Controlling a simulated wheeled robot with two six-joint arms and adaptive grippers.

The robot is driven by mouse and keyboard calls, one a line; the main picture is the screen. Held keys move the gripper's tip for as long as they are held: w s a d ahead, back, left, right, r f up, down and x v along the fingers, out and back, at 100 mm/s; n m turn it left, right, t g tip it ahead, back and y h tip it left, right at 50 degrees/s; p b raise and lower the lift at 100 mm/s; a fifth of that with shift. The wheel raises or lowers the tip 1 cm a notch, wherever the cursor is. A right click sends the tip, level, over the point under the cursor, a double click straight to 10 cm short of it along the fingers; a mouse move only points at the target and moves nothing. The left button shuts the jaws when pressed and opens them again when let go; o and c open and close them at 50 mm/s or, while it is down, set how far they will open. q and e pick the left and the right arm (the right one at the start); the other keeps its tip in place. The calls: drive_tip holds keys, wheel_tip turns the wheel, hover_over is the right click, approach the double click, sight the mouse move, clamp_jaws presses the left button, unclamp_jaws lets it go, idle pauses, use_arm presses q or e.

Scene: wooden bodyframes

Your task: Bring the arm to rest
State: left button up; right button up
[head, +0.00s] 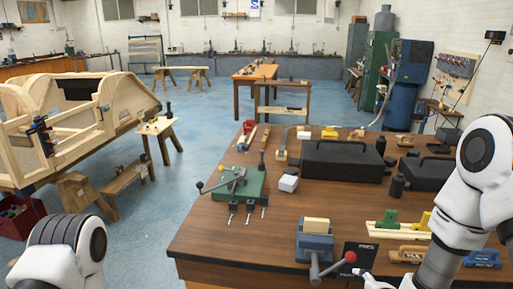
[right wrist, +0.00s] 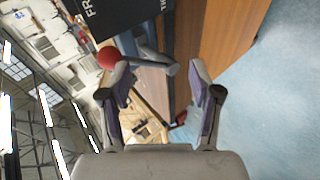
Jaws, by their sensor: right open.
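My right arm (head: 478,195) comes in from the right and reaches down to the near edge of the wooden workbench (head: 235,240). In the right wrist view my right gripper (right wrist: 158,68) is open, with nothing between its fingers. The red ball of the vise handle (right wrist: 109,57) shows close to its left finger in the picture; I cannot tell if they touch. My left arm (head: 60,250) shows only as a white joint at the lower left, and its gripper is out of view.
The blue vise (head: 316,245) stands at the bench's front, beside a black lettered plate (head: 355,258). A green-based tool (head: 236,185), black cases (head: 342,160) and several hand tools occupy the bench. A wooden bodyframe (head: 75,115) stands left.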

drive_tip(key=s+a+f+g+b, duration=0.1)
drive_tip(key=s+f+g, duration=0.1)
drive_tip(key=s+f, duration=0.35)
drive_tip(key=s+a+f+g+b, duration=0.1)
drive_tip(key=s+f+g, duration=0.15)
drive_tip(key=f, duration=0.65)
use_arm(q)
wheel_tip(320, 180, down, 5)
drive_tip(key=shift+w+b, duration=0.1)
drive_tip(key=shift+b, duration=0.85)
use_arm(e)
drive_tip(key=s+f+m+g, duration=0.3)
drive_tip(key=s+f+m, duration=0.2)
drive_tip(key=s+m, duration=0.3)
drive_tip(key=s+a+f+m+g, duration=0.1)
drive_tip(key=s+f+m+g, duration=0.2)
drive_tip(key=s+f+m, duration=0.2)
drive_tip(key=s+m, duration=0.3)
drive_tip(key=s, duration=0.1)
drive_tip(key=shift+s+a+f, duration=0.15)
drive_tip(key=shift+s+a, duration=0.15)
drive_tip(key=shift+s, duration=0.1)
